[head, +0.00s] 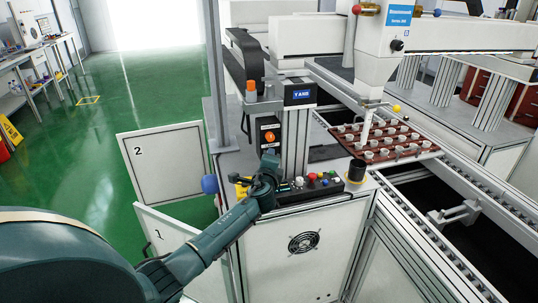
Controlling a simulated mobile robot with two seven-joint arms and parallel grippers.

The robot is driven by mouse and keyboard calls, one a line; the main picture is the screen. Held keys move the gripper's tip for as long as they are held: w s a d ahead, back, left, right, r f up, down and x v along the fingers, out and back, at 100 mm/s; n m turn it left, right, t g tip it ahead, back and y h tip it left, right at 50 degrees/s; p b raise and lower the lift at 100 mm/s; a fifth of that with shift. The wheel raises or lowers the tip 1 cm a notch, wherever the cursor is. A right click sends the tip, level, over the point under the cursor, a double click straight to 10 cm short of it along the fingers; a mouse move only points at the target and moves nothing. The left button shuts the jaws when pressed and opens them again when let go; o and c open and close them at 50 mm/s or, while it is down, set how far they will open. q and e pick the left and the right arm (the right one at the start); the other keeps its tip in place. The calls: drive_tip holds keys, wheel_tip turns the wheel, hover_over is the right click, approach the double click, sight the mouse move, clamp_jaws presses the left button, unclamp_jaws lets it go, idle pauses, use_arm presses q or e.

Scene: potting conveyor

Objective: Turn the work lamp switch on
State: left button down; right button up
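A black switch box with an orange round knob (269,136) is mounted on the machine's front post, below the blue display. Its label is too small to read, so I cannot tell for sure that it is the work lamp switch. My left arm reaches in from the lower left, and its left gripper (269,160) is just below the switch box, close to it. I cannot tell whether it touches the box. Its fingers are small and dark, and their opening cannot be made out. My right gripper is not in view.
A control strip with coloured buttons (322,178) lies right of my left gripper on the white cabinet (292,245). A black cylinder (356,171) stands at its right end. A brown tray of small pots (420,149) sits on the conveyor. Green floor is open at left.

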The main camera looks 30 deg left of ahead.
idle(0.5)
use_arm(q)
drive_tip(key=c, duration=1.2)
unclamp_jaws()
drive_tip(key=shift+s+d, duration=0.1)
drive_tip(key=v, duration=1.3)
drive_tip(key=shift+b, duration=0.35)
